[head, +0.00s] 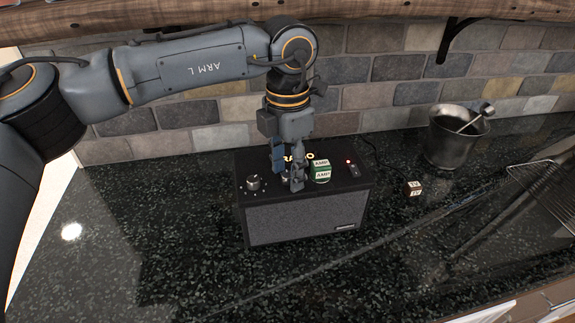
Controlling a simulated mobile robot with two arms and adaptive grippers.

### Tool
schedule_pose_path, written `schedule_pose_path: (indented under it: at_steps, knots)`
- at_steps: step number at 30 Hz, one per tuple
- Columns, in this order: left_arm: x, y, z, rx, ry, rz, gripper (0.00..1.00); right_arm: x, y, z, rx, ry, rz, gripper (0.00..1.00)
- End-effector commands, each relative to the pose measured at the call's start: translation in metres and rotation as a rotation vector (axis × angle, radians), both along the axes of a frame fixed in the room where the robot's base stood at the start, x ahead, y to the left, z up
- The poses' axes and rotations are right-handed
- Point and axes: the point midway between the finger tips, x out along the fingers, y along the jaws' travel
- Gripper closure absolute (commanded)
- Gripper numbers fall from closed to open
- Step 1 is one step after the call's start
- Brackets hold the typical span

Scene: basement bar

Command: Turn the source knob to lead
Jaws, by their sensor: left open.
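A black amplifier box (305,217) with a grey grille front stands on the dark counter. A round silver knob (253,183) sits at the left of its top. Another knob (286,178) shows only in part between the fingers of my left gripper (287,178). The gripper points down over the top and is open around or just above this knob; contact cannot be told. Which knob is the source knob, and any "lead" mark, cannot be read. My right gripper is not in view.
A green and white block marked AMP (321,172) sits on the box close right of the gripper. A small switch (354,172) and red light are further right. A TV cube (414,188), metal bucket (452,143) and wire rack (543,180) are to the right. The front counter is clear.

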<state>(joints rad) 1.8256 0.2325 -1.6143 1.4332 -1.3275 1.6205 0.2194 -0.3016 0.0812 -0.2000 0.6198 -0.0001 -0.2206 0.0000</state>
Motion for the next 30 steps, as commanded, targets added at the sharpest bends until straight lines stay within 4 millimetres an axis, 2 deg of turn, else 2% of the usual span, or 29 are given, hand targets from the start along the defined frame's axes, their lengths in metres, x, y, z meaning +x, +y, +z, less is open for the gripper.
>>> schedule_pose_path:
  at_steps: [2, 3, 9, 20, 30]
  knots:
    - [0.0, 0.0, 0.0, 0.0, 0.0, 0.0, 0.54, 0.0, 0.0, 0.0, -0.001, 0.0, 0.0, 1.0]
    - [0.0, 0.0, 0.0, 0.0, 0.0, 0.0, 0.58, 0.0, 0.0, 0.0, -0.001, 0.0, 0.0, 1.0]
    - [0.0, 0.0, 0.0, 0.0, 0.0, 0.0, 0.99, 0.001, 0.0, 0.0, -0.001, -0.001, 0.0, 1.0]
    - [0.0, 0.0, 0.0, -0.001, -0.001, -0.031, 1.0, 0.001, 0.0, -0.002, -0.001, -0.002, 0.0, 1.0]
    - [0.001, 0.0, -0.001, -0.001, 0.0, -0.243, 1.0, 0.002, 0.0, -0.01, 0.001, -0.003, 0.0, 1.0]
